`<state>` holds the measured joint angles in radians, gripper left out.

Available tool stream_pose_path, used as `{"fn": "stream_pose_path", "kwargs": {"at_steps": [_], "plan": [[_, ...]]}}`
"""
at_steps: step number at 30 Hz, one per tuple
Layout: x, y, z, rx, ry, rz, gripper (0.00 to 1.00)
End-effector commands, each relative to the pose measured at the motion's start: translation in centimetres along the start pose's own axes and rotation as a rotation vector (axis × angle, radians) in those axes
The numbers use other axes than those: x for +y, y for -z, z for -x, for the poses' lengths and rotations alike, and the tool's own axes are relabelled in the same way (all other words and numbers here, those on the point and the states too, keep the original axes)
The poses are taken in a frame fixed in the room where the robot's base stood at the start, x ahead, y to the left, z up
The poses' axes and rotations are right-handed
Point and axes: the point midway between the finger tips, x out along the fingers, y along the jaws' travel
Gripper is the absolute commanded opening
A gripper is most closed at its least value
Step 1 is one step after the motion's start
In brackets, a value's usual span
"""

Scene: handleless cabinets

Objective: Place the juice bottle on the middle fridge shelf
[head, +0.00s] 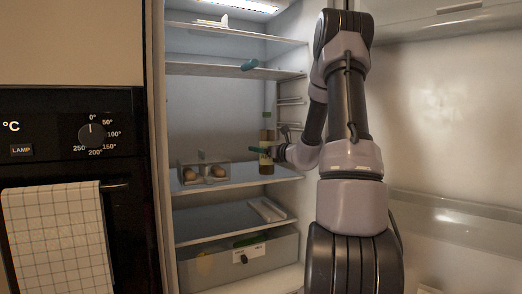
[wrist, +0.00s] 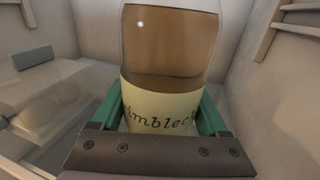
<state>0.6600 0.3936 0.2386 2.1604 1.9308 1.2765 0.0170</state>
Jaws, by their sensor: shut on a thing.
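The juice bottle (head: 267,134) is upright inside the open fridge, brown with a pale label and a dark neck. Its base is at the middle shelf (head: 236,177); I cannot tell for sure whether it touches. My gripper (head: 264,151) reaches in from the right and is shut on the bottle at label height. In the wrist view the bottle (wrist: 165,45) fills the middle, with the green fingers (wrist: 160,110) on both sides of its label. The bottle's base and top are out of that view.
A clear egg box (head: 204,172) stands left of the bottle on the same shelf. A lower shelf (head: 215,224) and a clear drawer (head: 240,259) are below. The open fridge door (head: 450,120) is at right, an oven (head: 60,140) at left.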

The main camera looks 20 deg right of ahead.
Motion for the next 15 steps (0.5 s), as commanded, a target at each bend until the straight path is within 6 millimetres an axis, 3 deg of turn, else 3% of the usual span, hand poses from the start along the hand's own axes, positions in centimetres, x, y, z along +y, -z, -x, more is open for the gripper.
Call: {"fn": "stream_pose_path", "kwargs": {"at_steps": [10, 11, 12, 15], "plan": [[0.01, 0.24, -0.04, -0.001, -0.001, 0.000, 0.00], [0.01, 0.32, -0.02, 0.000, -0.001, 0.000, 0.85], [0.01, 0.30, -0.02, 0.000, -0.001, 0.000, 1.00], [0.01, 0.29, -0.01, 0.000, 0.000, 0.000, 1.00]]}}
